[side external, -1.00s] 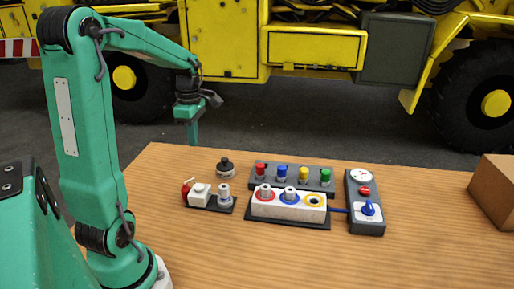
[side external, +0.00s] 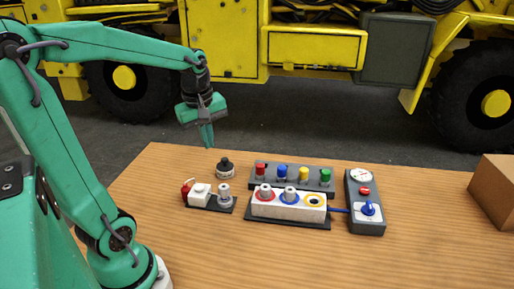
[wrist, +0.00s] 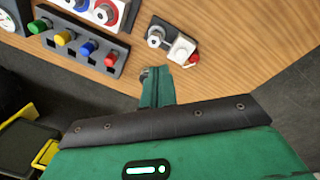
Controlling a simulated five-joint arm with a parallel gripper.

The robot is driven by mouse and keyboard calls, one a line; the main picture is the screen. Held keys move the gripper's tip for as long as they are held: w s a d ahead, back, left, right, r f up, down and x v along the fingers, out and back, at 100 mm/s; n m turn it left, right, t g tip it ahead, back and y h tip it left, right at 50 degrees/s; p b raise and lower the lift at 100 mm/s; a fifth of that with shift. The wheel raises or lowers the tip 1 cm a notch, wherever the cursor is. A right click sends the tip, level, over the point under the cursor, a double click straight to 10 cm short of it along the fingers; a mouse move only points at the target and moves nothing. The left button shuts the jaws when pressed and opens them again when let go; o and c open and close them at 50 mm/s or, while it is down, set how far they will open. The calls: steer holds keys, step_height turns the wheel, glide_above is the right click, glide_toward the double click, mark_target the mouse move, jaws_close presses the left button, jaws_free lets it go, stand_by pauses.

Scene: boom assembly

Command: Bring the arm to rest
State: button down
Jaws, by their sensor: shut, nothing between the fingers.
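My gripper (side external: 207,138) hangs with its fingers pointing down above the back left part of the wooden table (side external: 420,250). Its fingers are together and hold nothing. In the wrist view my gripper (wrist: 156,76) also shows shut, at the lower middle. A small black knob-like part (side external: 225,169) stands on the table below and to the right of the fingertips, clear of them.
A white block (side external: 287,205) with coloured rings stands before a grey rack (side external: 318,188) of coloured caps. A small dark plate (side external: 208,205) with fittings lies left, a grey gauge box (side external: 364,200) right. A cardboard box (side external: 495,190) is far right. A yellow vehicle (side external: 220,40) stands behind.

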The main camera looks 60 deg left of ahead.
steer(key=s+d+m+t, duration=0.2)
steer(key=d+m, duration=0.4)
steer(key=m, duration=0.2)
steer(key=s+d+r+m+t, duration=0.1)
steer(key=s+d+m+t, duration=0.1)
steer(key=d+m, duration=0.5)
steer(key=shift+s+r+m+h, duration=0.3)
steer(key=shift+s+m, duration=0.55)
steer(key=shift+m, duration=0.25)
steer(key=shift+w+a, duration=0.1)
steer(key=shift+a, duration=0.05)
steer(key=w+a+f+n+g, duration=0.2)
steer(key=w+a+n+g, duration=0.1)
steer(key=a+n, duration=0.7)
steer(key=w+a+f+n+g, duration=0.2)
steer(key=a+n, duration=0.9)
steer(key=n, duration=0.6)
steer(key=shift+w+a+f+g+h, duration=0.2)
steer(key=shift+w+f+g+h, duration=0.15)
steer(key=shift+g, duration=0.35)
steer(key=shift+f, duration=0.1)
